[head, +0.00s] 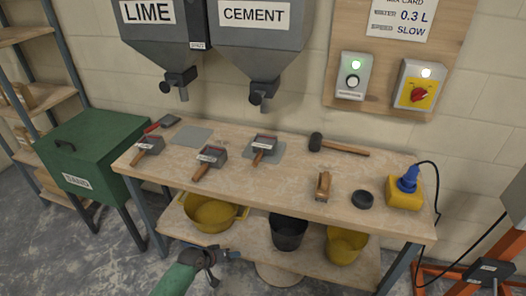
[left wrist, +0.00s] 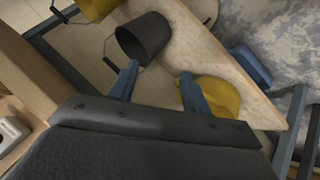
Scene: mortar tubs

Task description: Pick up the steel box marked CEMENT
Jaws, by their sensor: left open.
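Three small steel boxes with wooden handles sit on the bench in the head view: a left one (head: 152,142), a middle one (head: 213,154) and a right one (head: 266,141). Each has a small label too small to read, so I cannot tell which says CEMENT. The right one is on a grey pad (head: 277,154) below the hopper marked CEMENT (head: 255,36). My left gripper (head: 224,266) is open and empty, low in front of the bench, apart from the boxes. Its blue fingers (left wrist: 158,86) are spread in the left wrist view. My right gripper is not in view.
The bench (head: 290,190) also holds a mallet (head: 340,147), a wooden-backed tool (head: 323,186), a black ring (head: 362,199) and a yellow device (head: 402,194). Tubs and a black bucket (head: 288,231) stand on the lower shelf. A green bin (head: 88,150) is at left.

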